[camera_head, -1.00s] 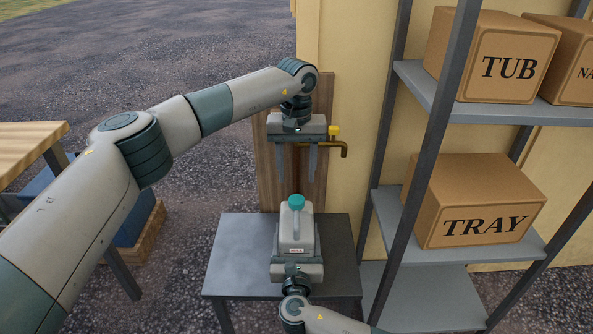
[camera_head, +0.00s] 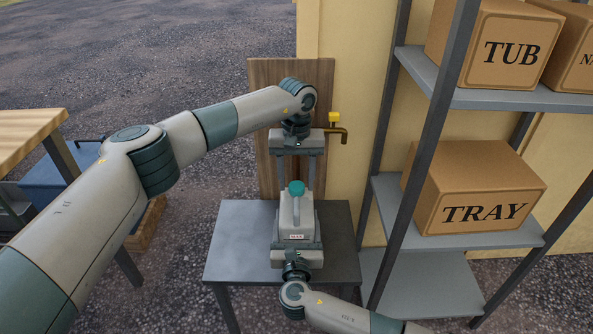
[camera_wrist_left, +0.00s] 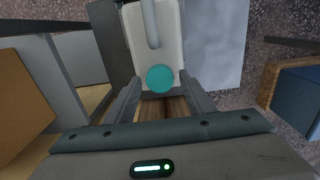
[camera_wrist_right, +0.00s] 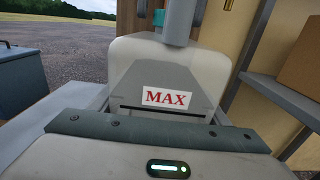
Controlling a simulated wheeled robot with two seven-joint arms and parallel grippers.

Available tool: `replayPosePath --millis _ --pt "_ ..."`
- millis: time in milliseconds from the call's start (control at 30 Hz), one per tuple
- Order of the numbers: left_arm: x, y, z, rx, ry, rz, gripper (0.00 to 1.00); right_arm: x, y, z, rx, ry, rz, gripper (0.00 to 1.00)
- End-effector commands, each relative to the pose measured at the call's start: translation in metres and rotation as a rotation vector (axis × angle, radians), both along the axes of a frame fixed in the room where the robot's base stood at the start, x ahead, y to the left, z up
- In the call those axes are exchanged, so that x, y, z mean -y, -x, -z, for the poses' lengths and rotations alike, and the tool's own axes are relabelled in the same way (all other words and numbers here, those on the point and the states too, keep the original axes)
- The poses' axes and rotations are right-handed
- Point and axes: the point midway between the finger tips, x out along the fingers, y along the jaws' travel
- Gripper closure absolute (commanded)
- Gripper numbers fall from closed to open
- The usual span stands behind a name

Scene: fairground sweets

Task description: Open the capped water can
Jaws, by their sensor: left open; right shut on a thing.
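The water can (camera_head: 297,220) is a pale grey-white jug with a handle and a red "MAX" label. It stands upright on a small grey table (camera_head: 232,243), with a round teal cap (camera_head: 296,187) on top. The can (camera_wrist_right: 168,65) also shows in the right wrist view. My left gripper (camera_head: 296,178) is open above the can, fingers pointing down. In the left wrist view the cap (camera_wrist_left: 160,78) shows between its spread fingers, with gaps on both sides. My right gripper (camera_head: 297,245) is shut on the can's body from the near side.
A brass tap (camera_head: 338,132) with a yellow handle sticks out of a wooden board (camera_head: 265,90) behind my left gripper. Grey shelves (camera_head: 520,98) with cardboard boxes, including a TRAY box (camera_head: 480,190), stand at the right. The small table is bare around the can.

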Motion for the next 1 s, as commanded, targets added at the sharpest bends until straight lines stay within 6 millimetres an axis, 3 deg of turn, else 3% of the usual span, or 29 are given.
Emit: replayPosePath --millis 367,400,567,600,833,1000 --pt "-0.0001 0.0001 0.0061 0.0 -0.001 0.001 0.51 0.0 -0.0001 0.0 0.0 0.0 0.0 0.93" --pt "0.0 0.0001 0.0061 0.0 -0.001 0.001 0.54 0.0 -0.0001 0.0 0.0 0.0 0.0 0.93" --pt "-0.0001 0.0001 0.006 0.0 -0.001 0.001 0.92 0.0 0.0 0.0 0.0 0.0 0.0 0.93" --pt "-0.0001 0.0001 0.006 0.0 -0.001 0.001 0.93 0.0 0.0 0.0 0.0 0.0 0.0 0.93" --pt "-0.0002 0.0 0.0058 0.0 -0.001 -0.021 0.94 0.0001 0.0 0.0001 0.0 0.0 0.0 0.93" --pt "-0.0003 0.0001 0.0055 0.0 -0.001 -0.166 0.94 0.0001 -0.0001 0.0001 0.0 0.0 0.0 0.93"
